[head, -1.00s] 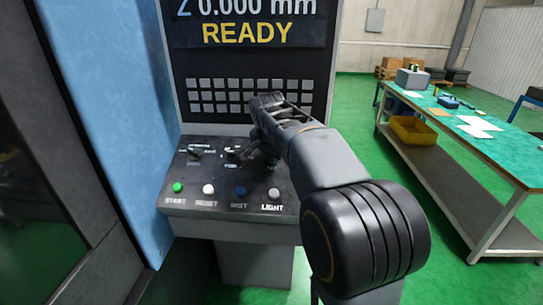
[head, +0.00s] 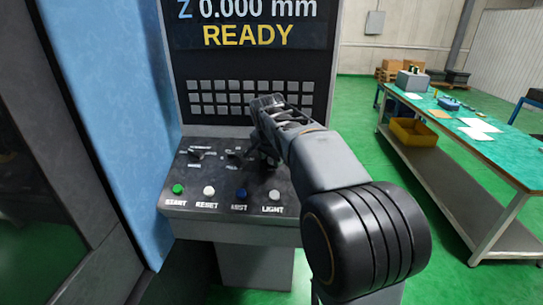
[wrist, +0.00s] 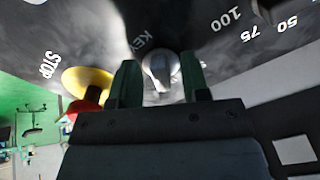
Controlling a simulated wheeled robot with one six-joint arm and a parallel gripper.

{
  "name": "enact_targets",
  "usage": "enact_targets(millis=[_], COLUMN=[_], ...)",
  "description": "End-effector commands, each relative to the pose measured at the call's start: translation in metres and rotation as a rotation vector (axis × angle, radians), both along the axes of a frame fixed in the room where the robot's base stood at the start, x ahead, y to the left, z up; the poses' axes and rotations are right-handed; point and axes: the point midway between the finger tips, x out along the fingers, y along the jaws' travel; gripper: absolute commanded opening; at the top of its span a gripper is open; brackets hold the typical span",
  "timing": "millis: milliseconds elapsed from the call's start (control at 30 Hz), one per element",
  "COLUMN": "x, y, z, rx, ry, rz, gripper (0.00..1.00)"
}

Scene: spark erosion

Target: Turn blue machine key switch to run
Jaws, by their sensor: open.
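The key switch (wrist: 160,66) is a round silver metal piece with a raised key-like part, on the dark panel beside a partly hidden KEY label. In the wrist view the two dark green fingers of my gripper (wrist: 159,80) stand open, one on either side of it. Contact cannot be told. In the head view my gripper (head: 267,158) is over the right part of the sloped control panel (head: 180,206) of the blue machine (head: 90,90), and my arm hides the key switch there.
A red stop button (wrist: 88,108) with a yellow base (wrist: 84,79) is close beside the left finger. Two dark selector knobs and a row of buttons, including a green START button (head: 178,189), are on the panel. A green-topped workbench (head: 490,145) stands right.

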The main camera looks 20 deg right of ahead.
Motion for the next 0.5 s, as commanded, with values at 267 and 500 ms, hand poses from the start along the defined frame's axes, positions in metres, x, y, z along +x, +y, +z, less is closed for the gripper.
enact_targets(millis=[267,500], x=[-0.009,-0.027], y=[0.006,0.016], z=[0.023,0.068], rx=[-0.001,-0.001], ry=[-0.005,-0.003], rz=[0.002,0.002], gripper=[0.43,0.43])
